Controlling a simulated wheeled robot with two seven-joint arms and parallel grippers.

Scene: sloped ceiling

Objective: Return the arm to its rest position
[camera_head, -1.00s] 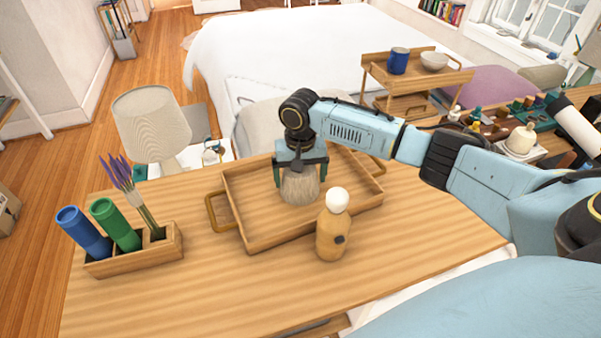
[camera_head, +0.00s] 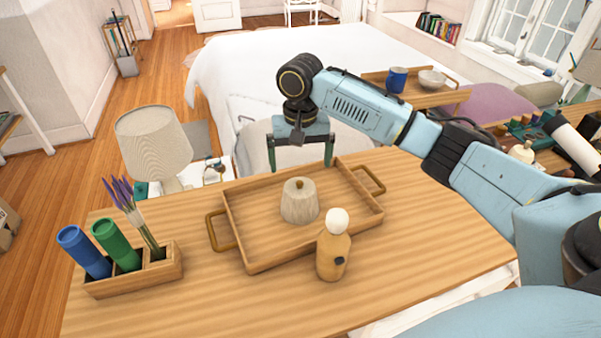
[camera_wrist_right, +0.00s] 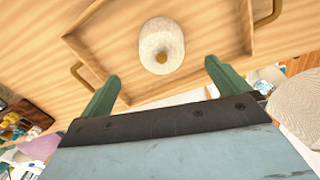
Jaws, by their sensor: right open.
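My right gripper (camera_head: 301,160) is open and empty, raised above the far edge of the wooden tray (camera_head: 252,262). Its two green fingers point down and stand wide apart. A pale domed jar with a small knob (camera_head: 299,203) stands upright in the tray, apart from the fingers. In the right wrist view the jar (camera_wrist_right: 161,42) lies beyond the open fingers (camera_wrist_right: 163,80), between their lines. My right arm (camera_head: 440,140) reaches in from the right. My left gripper is not in view.
A wooden bottle with a white ball top (camera_head: 333,257) stands at the tray's front edge. A wooden holder (camera_head: 135,283) with blue and green cylinders and purple flowers is at left. A lamp (camera_head: 153,142) stands behind. The table's front right is clear.

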